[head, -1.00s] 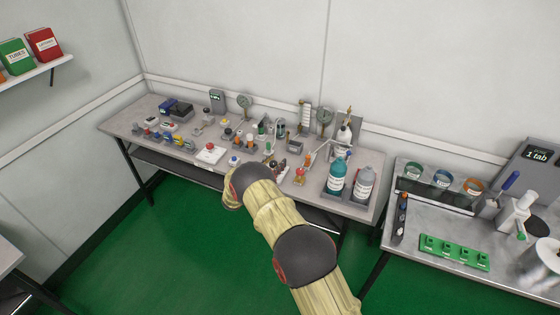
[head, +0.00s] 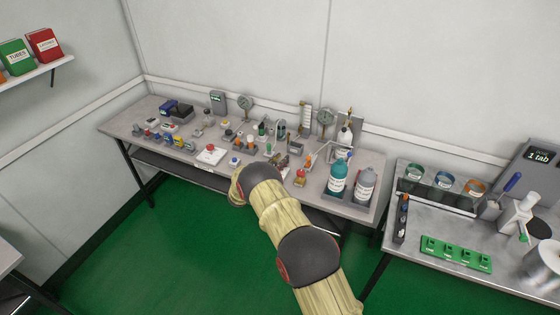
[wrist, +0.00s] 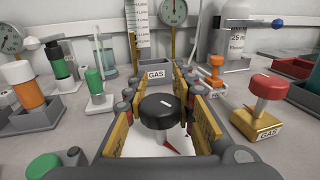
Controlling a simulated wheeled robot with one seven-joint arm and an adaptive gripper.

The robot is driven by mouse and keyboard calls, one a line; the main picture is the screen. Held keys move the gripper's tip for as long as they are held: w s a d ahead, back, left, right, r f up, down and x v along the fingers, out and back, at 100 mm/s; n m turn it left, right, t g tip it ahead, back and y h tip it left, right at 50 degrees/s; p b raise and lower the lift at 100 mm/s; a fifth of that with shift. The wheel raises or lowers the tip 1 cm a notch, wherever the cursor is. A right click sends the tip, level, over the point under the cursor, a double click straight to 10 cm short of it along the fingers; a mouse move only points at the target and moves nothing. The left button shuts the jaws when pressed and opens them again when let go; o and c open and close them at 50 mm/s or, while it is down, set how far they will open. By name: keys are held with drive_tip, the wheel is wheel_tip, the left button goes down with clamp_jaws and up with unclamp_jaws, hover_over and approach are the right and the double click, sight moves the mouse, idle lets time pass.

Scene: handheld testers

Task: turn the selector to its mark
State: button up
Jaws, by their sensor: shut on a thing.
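The selector is a black round knob (wrist: 168,111) with a short white line on its top, over a white plate (wrist: 150,147). A red mark (wrist: 172,146) shows on the plate just below the knob, partly covered by it. The white line points up and slightly left, away from the red mark as far as I can tell. My gripper (wrist: 164,92) has its yellow-padded fingers on both sides of the knob and is shut on it. In the head view my own arm hides most of the gripper and the selector.
A red-topped valve on a yellow block (wrist: 265,108) stands close at right. A green-topped part (wrist: 96,85) and an orange bottle (wrist: 27,88) stand at left. Bottles (head: 337,178) stand on the bench's right end.

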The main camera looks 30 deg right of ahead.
clamp_jaws()
